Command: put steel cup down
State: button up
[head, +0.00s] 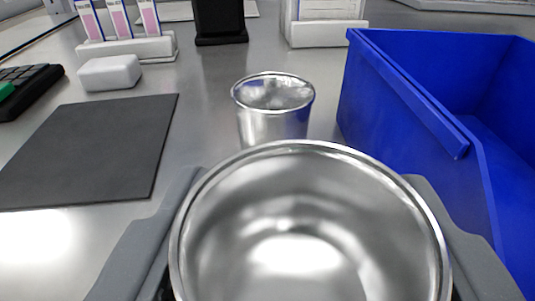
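A wide, round steel cup (305,225) fills the lower middle of the head view, its open top facing me and its inside empty. My gripper (304,178) has one grey finger on each side of it and is shut on it. The cup's base is hidden, so I cannot tell whether it touches the surface. A second, smaller-looking steel cup (272,122) stands upright on the steel counter (205,130) just beyond; the near cup's rim hides its lower part.
A blue bin (400,95) stands close on the right. A dark flat mat (95,150) lies at left, with a white block (110,72) and a rack of pink-white strips (130,45) behind it. A black stand (220,20) and white holder (325,32) are at the back. Bare counter lies between mat and cups.

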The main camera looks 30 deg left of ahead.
aim_at(282, 238)
jog(key=shift+w+a, duration=0.75)
jog(key=shift+w, duration=0.3)
jog(key=shift+w+f+b, duration=0.15)
jog(key=shift+f+b, duration=0.55)
jog(key=shift+f, duration=0.95)
jog(key=shift+f, duration=0.1)
jog(key=o, duration=1)
jog(key=shift+o, duration=0.2)
jog(key=shift+f+b, duration=0.15)
jog(key=shift+b, duration=0.2)
jog(key=p+v, duration=0.2)
jog(key=v, duration=1.2)
jog(key=shift+r, duration=0.2)
jog(key=shift+w+d, duration=0.1)
jog(key=shift+w, duration=0.05)
